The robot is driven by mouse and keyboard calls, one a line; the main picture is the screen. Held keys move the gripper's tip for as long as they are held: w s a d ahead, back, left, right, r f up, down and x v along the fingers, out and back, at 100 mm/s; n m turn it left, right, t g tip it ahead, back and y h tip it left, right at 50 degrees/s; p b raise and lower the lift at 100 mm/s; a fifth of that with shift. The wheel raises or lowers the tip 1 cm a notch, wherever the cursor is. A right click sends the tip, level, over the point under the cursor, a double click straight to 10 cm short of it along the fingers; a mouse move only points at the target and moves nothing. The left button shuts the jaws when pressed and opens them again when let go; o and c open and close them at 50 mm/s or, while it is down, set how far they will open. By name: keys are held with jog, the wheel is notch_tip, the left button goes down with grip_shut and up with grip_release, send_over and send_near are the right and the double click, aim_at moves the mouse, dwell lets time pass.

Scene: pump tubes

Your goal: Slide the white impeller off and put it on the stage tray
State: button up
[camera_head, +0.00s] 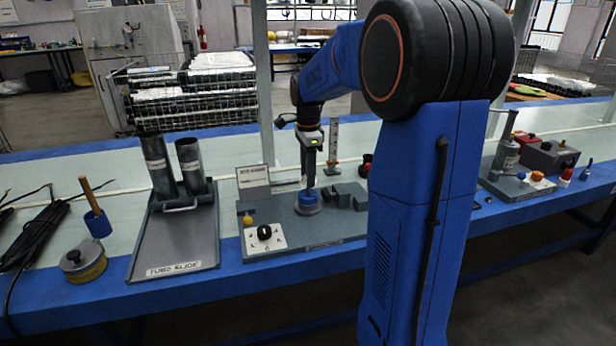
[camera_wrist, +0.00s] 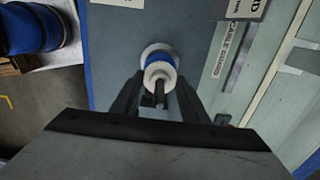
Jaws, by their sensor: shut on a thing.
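In the wrist view, the white impeller (camera_wrist: 160,70) is a pale ring around a dark upright shaft (camera_wrist: 159,93). A blue ring (camera_wrist: 154,59) and a wider pale base (camera_wrist: 156,48) lie below it. My gripper (camera_wrist: 160,76) is shut on the white impeller, with a finger at each side. In the head view my gripper (camera_head: 309,183) points down over the blue part (camera_head: 307,196) on its round grey base; the impeller is hard to make out there. A grey tray (camera_head: 180,240) with a front label stands to the left; I cannot tell if it is the stage tray.
The base stands on a grey board (camera_head: 290,243) with a black knob (camera_head: 264,232), a sign (camera_head: 253,182) and dark blocks (camera_head: 345,195). Two dark tubes (camera_head: 158,165) (camera_head: 191,165) stand at the grey tray's back. Its front is clear. A round tin (camera_head: 84,263) is farther left.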

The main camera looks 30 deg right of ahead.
jog(key=shift+r, duration=5.8)
